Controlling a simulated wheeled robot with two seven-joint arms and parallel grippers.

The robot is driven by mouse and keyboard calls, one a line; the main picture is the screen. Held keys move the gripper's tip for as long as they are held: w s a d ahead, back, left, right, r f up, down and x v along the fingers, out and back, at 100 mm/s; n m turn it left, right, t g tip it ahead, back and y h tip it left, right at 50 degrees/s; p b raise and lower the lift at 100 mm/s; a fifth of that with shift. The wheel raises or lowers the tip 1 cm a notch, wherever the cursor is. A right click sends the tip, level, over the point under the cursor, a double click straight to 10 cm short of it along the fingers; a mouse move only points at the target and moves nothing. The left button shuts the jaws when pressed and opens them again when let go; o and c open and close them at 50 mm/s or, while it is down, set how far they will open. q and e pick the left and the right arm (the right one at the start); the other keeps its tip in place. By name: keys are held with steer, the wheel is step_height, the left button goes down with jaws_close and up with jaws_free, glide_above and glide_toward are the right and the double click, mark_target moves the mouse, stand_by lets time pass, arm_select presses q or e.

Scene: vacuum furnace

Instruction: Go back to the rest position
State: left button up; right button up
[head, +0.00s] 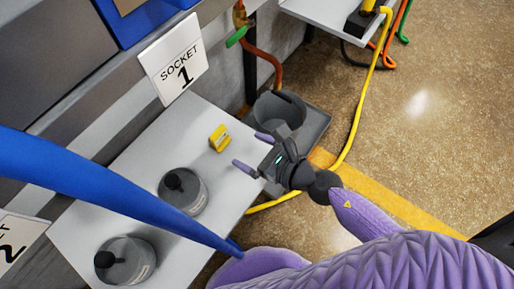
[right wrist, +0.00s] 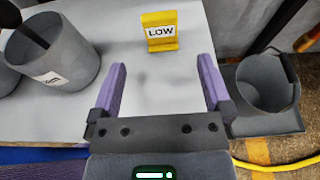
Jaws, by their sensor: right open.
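My right gripper (head: 250,152) is over the right edge of the white shelf (head: 197,128) in the head view, its purple fingers spread and empty. In the right wrist view the two fingers (right wrist: 163,88) stand wide apart with bare shelf between them. A yellow block (head: 219,138) marked "LOW" stands on the shelf beyond the fingertips, apart from them; it also shows in the right wrist view (right wrist: 160,32). My left gripper is not in view.
A dark bucket (head: 279,112) sits right of the shelf. A "SOCKET 1" sign (head: 180,57) hangs above. A blue bar (head: 110,187) crosses the left foreground. A yellow cable (head: 358,112) runs along the floor.

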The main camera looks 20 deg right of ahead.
steer(key=shift+s+d+r, duration=0.2)
steer(key=shift+s+d, duration=0.15)
steer(key=shift+s, duration=0.2)
